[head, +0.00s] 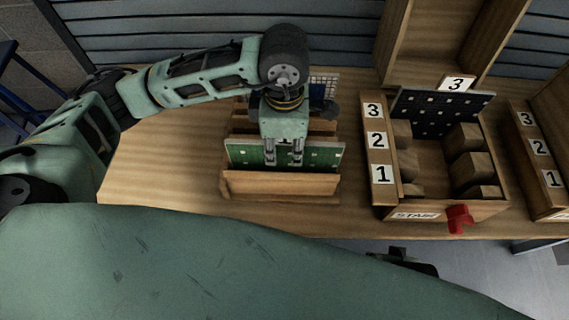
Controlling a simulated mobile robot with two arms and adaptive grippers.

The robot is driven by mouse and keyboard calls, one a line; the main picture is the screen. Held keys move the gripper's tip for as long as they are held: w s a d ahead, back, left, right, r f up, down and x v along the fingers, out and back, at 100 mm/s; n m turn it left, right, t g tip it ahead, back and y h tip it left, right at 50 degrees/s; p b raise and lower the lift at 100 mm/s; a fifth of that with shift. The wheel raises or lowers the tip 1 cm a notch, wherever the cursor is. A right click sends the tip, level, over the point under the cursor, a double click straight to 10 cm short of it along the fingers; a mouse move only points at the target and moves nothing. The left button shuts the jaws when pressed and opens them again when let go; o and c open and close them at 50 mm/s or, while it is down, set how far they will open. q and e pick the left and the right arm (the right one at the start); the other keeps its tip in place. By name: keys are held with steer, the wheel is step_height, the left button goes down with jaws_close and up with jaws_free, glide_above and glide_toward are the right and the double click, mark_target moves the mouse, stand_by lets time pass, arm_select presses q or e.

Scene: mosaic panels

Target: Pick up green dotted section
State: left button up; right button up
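The green dotted section (325,156) is a thin green panel with small pale squares. It stands upright in a wooden rack (278,184) on the table, behind the rack's front board. My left gripper (284,160) points down at the middle of this panel, and its finger parts overlap the panel's front face. Whether the fingers are shut on the panel cannot be seen. The gripper body hides the middle of the rack behind it. My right gripper cannot be made out.
A blue-and-white panel (326,86) stands farther back in the rack. To the right is a wooden box (430,211) numbered 1 to 3, with wooden blocks, a dark dotted panel (436,112) and a red piece (460,218) at its front. The table's left part (160,172) is clear.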

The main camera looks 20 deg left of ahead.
arm_select(q)
steer(key=shift+f, duration=0.6)
jaws_close()
steer(key=shift+r, duration=0.1)
